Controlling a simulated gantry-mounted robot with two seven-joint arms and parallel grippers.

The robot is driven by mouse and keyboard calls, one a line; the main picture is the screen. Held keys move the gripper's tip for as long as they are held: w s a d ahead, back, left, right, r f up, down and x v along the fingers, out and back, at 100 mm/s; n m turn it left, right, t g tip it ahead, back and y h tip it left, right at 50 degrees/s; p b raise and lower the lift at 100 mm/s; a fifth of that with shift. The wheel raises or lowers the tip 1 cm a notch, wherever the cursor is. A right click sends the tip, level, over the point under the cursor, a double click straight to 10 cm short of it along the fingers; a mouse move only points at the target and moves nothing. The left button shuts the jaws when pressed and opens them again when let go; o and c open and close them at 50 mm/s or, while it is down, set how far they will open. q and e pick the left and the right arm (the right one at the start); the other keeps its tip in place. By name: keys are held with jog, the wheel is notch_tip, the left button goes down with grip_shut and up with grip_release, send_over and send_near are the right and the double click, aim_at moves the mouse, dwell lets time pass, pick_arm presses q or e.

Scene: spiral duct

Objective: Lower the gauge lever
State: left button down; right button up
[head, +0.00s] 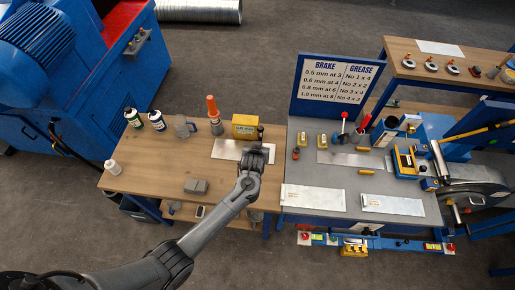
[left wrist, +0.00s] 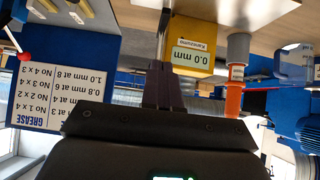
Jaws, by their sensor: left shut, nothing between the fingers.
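The yellow gauge (head: 244,126) stands at the back of the wooden bench, at the right end. It also shows upside down in the left wrist view (left wrist: 197,42), its pale display reading 0.0 mm. A dark upright piece with a round top (head: 261,130), which looks like the lever, is at the gauge's right side, close to my fingers. My left gripper (head: 260,143) is shut and empty, just in front and to the right of the gauge. Its dark fingers (left wrist: 160,80) point at the gauge's side; whether they touch the lever I cannot tell. My right gripper is out of view.
A metal sheet (head: 228,150) lies on the bench under the gauge area. An orange-topped tube (head: 213,108), a clear jug (head: 183,126) and bottles (head: 156,119) stand to the left. A grey block (head: 196,186) lies in front. A blue-framed sign (head: 336,86) rises at the right.

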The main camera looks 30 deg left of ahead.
pick_arm(q)
jog(key=shift+s+d+r, duration=0.1)
jog(key=shift+s+r, duration=0.25)
dwell(0.3)
jog(key=s+a+f+g+p, duration=0.25)
jog(key=s+f, duration=0.45)
jog(key=s, duration=0.4)
jog(key=s+d+r+m+h+p, duration=0.1)
jog(key=s+r+p, duration=0.15)
jog(key=s, duration=0.75)
jog(key=s+d+r+m+g+h+p, duration=0.1)
jog(key=s+d+r+m, duration=0.1)
jog(key=s+r, duration=0.4)
jog(key=s+d+r+m+g+h+p, duration=0.1)
jog(key=s+r, duration=0.5)
jog(key=r, duration=0.7)
jog(key=shift+s+d+r+m+h, duration=0.35)
jog(key=shift+d+m, duration=0.2)
jog(key=shift+m, duration=0.45)
jog(key=shift+g, duration=0.25)
